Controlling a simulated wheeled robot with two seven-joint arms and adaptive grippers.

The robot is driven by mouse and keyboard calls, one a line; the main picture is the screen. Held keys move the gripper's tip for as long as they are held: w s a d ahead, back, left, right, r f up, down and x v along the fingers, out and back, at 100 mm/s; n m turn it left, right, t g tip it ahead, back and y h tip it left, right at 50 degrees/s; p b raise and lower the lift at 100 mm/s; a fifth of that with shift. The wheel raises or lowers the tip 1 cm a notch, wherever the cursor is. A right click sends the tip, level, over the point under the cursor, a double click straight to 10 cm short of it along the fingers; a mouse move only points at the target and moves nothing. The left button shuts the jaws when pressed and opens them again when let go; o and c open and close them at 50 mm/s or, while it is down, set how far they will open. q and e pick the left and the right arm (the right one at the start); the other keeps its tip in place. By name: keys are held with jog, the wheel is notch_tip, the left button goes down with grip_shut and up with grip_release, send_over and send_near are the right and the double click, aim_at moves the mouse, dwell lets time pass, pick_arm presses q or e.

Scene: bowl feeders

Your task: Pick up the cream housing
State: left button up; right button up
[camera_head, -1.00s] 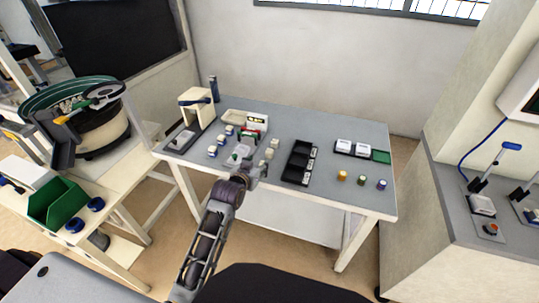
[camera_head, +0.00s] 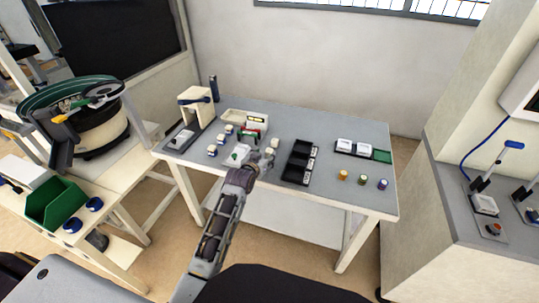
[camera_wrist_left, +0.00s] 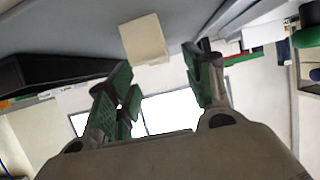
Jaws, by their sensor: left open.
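The cream housing (camera_wrist_left: 144,38) shows in the left wrist view as a plain pale block on the grey table, just beyond the fingertips and nearer the left finger. In the head view a small cream block (camera_head: 275,143) stands just past my left gripper (camera_head: 266,157), which partly covers that spot. In the wrist view my left gripper (camera_wrist_left: 158,68) has its two green-padded fingers spread apart with nothing between them. I cannot tell the exact gap between fingertips and housing. My right gripper is not in view.
A black compartment tray (camera_head: 299,161) stands close to the right of the gripper. Several small blue-and-white parts (camera_head: 218,146) and a red-and-green item (camera_head: 252,133) lie to the left. A cream tray (camera_head: 232,115) is behind. Bare table shows at back right.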

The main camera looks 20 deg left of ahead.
pick_arm(q)
jog(key=shift+w, duration=0.25)
jog(key=shift+w, duration=0.1)
